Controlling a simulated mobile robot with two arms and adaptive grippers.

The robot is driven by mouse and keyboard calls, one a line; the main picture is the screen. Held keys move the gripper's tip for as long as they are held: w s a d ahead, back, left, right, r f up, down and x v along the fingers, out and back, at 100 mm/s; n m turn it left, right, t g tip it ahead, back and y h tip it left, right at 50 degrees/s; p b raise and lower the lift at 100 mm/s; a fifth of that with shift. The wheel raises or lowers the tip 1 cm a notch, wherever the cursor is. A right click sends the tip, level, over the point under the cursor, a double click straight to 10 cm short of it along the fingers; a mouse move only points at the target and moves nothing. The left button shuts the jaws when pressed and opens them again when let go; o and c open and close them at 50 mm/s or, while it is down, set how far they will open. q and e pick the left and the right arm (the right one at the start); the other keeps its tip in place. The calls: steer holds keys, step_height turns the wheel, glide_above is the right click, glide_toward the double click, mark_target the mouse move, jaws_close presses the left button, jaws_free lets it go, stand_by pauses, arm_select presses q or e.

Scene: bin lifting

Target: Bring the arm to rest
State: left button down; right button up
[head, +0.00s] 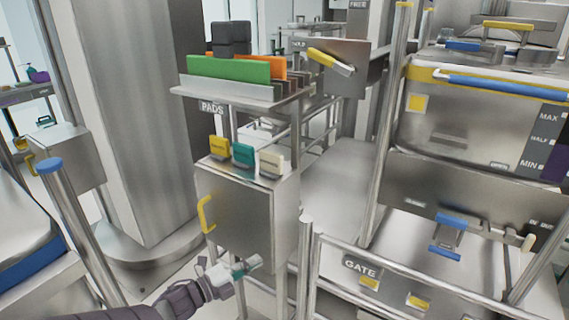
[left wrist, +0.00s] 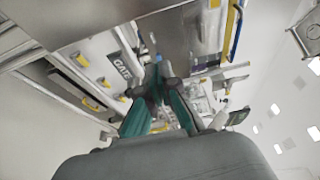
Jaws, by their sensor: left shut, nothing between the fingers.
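My left arm (head: 165,305) comes in from the lower left corner of the head view. My left gripper (head: 250,264), with pale and teal parts, is in front of the lower part of a steel cabinet (head: 250,215). I cannot tell whether it touches the cabinet. In the left wrist view, the dark and teal fingers of the gripper (left wrist: 158,85) come together at their tips with nothing held. My right gripper is not in view.
A yellow handle (head: 205,213) is on the cabinet; yellow, teal and cream blocks stand on top. A rack labelled PADS (head: 213,107) holds green and orange boards. Right are a railing labelled GATE (head: 362,267) and a steel bin (head: 480,120). A blue-capped post (head: 75,215) stands left.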

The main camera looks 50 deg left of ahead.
arm_select(q)
steer(key=shift+s+a+f, duration=0.1)
steer(key=shift+f, duration=0.05)
steer(key=s+d+f+n+g+y, duration=0.1)
steer(key=s+d+f+n+g, duration=0.2)
steer(key=f, duration=0.7)
steer(key=s+d+f+n+g+y, duration=0.15)
steer(key=s+f+n, duration=0.35)
steer(key=f, duration=0.5)
steer(key=s+d+f+n+g+y, duration=0.1)
steer(key=s+f+n+g, duration=0.25)
steer(key=f, duration=0.75)
steer(key=s+d+f+n+g+h, duration=0.1)
steer(key=s+d+f+g, duration=0.3)
steer(key=s+d+f, duration=0.4)
steer(key=s+d+f+n+g, duration=0.4)
steer(key=s+d+f, duration=0.4)
steer(key=s+d, duration=0.4)
steer(key=shift+s+g+h, duration=0.25)
steer(key=shift+g+h, duration=0.1)
steer(key=shift+g, duration=0.15)
